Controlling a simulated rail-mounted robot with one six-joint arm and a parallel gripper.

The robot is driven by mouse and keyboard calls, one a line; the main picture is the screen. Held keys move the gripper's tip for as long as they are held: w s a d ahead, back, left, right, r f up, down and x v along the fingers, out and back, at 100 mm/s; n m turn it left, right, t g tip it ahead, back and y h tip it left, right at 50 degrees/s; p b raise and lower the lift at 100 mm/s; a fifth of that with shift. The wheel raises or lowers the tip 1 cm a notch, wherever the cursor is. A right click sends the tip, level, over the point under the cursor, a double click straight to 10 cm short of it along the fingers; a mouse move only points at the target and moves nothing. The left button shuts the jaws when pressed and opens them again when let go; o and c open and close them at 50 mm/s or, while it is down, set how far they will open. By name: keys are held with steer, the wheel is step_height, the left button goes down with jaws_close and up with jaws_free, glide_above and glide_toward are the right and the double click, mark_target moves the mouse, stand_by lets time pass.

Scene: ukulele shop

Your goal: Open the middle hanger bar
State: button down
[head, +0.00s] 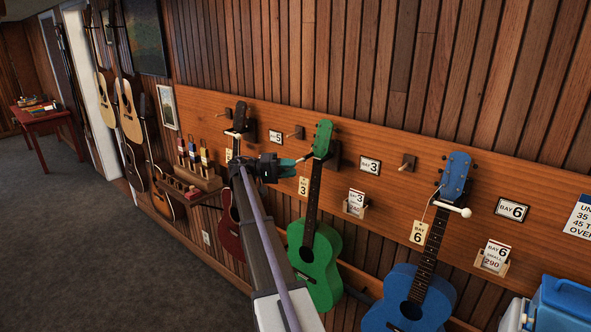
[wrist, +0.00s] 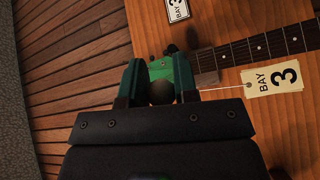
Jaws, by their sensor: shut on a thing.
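The middle hanger holds a green ukulele (head: 314,250) by its headstock, which also shows in the wrist view (wrist: 182,72). The rest of the bar is hidden behind the fingers.
A blue ukulele (head: 410,297) hangs at the right behind its white-knobbed bar (head: 453,209); a red one (head: 231,222) hangs at the left, partly behind my arm. A bay 3 tag (wrist: 272,78) hangs beside the green neck. A blue cooler (head: 562,303) stands lower right.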

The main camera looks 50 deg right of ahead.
steer(key=shift+w+r, duration=0.1)
steer(key=shift+w, duration=0.1)
stand_by(0.6)
steer(key=c, duration=1.3)
jaws_free()
steer(key=shift+a, duration=0.1)
steer(key=o, duration=0.3)
steer(key=shift+a, duration=0.2)
steer(key=shift+o, duration=0.7)
steer(key=shift+d, duration=0.15)
